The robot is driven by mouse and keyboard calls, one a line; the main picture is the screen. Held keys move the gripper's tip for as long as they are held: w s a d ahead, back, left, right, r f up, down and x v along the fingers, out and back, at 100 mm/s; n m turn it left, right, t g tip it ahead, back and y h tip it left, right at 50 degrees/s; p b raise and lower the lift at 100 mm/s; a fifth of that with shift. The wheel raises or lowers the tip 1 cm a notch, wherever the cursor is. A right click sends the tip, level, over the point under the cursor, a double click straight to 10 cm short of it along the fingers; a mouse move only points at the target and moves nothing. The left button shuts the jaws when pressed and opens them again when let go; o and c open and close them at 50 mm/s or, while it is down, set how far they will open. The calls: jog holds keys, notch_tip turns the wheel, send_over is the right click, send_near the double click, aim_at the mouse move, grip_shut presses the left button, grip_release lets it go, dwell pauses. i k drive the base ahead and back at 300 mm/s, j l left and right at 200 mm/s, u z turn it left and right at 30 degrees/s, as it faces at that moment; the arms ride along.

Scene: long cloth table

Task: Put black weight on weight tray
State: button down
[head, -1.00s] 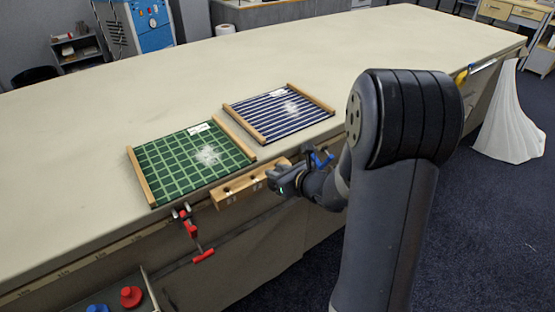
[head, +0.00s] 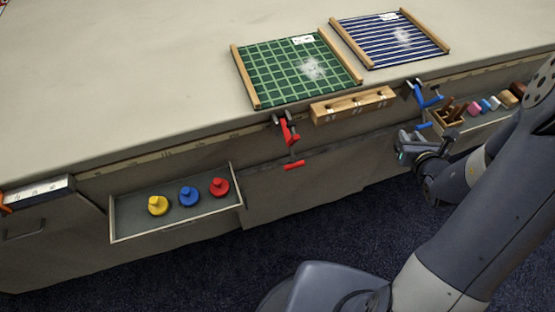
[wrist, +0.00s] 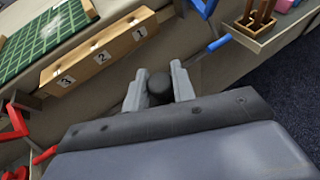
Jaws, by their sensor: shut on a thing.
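A round black weight (wrist: 159,88) sits between the two fingers of my gripper (wrist: 158,82) in the wrist view. My gripper (head: 404,142) is shut on it, in front of the table's side, below and right of the numbered wooden block (head: 352,105). I cannot make out the black weight in the head view. The weight tray (head: 133,231) is a shallow open tray at the table's side, lower left. It holds a yellow weight (head: 157,206), a blue weight (head: 188,196) and a red weight (head: 219,187) in a row.
A red clamp (head: 287,130) is left of the wooden block, between my gripper and the tray. A blue clamp (head: 424,96) and a bin of tools and colored blocks (head: 482,120) are at the right. Green (head: 290,70) and blue striped (head: 380,40) boards lie on the table.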

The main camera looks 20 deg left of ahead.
aim_at(130, 216)
jog(key=k+j+z, duration=0.15)
jog(key=z, duration=0.3)
jog(key=k+j+z, duration=0.2)
jog(key=z, duration=0.25)
jog(key=k+j+z, duration=0.2)
jog(key=z, duration=0.3)
jog(key=k+j+u, duration=0.2)
jog(key=k, duration=0.25)
jog(key=k+j+u, duration=0.2)
jog(key=k, duration=0.2)
jog(key=k+j+u, duration=0.25)
jog(key=u, duration=0.15)
jog(key=k+j+u, duration=0.2)
jog(key=u, duration=0.15)
jog(key=k+j+u, duration=0.15)
jog(key=j+u, duration=0.25)
jog(key=i+j, duration=0.2)
jog(key=j, duration=0.25)
